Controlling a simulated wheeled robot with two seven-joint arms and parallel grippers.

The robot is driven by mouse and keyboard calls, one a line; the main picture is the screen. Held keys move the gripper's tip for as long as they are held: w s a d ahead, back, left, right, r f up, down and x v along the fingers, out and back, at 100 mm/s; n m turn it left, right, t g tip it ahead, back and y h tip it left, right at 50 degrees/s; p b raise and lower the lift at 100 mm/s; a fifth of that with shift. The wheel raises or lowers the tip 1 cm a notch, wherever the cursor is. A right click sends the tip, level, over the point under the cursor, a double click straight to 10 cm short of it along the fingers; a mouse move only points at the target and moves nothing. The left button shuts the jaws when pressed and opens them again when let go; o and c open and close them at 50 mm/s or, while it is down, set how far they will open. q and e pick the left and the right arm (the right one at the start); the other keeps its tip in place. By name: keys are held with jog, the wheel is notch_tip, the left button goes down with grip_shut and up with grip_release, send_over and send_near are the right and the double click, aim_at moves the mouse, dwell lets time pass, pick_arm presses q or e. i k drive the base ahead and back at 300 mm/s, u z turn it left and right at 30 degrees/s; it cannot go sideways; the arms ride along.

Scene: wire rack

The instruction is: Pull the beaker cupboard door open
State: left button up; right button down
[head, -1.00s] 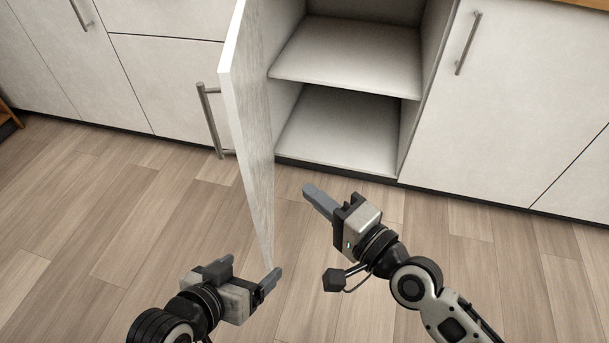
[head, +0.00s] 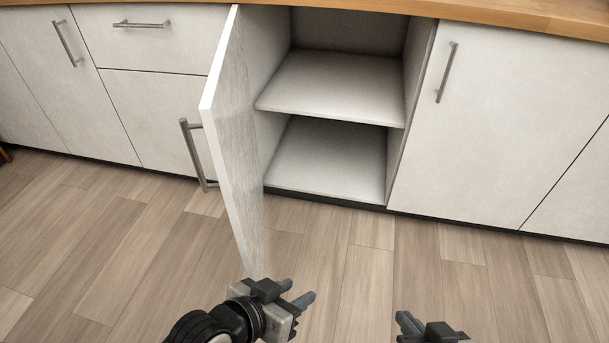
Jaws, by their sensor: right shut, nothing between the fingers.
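The cupboard door (head: 232,160) stands swung wide open, jutting out toward me from the left side of the cupboard. Its bar handle (head: 192,155) is on the outer face, to the left. The cupboard interior (head: 335,85) is exposed, with a bare shelf and a bare floor in view. My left gripper (head: 298,292) is just in front of the door's near lower edge in the picture, on its inner side; its two fingers show apart with nothing between them. My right gripper (head: 405,322) is at the bottom edge, partly cut off, shut and empty, away from the door.
A closed cupboard (head: 500,120) with a bar handle is on the right. Closed drawers and doors (head: 145,40) are on the left. A wooden countertop (head: 520,22) runs above. The wood floor (head: 440,255) in front is clear.

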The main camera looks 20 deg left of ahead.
aim_at(226, 108)
jog(key=z, duration=1.1)
jog(key=i, duration=0.35)
jog(key=u, duration=2)
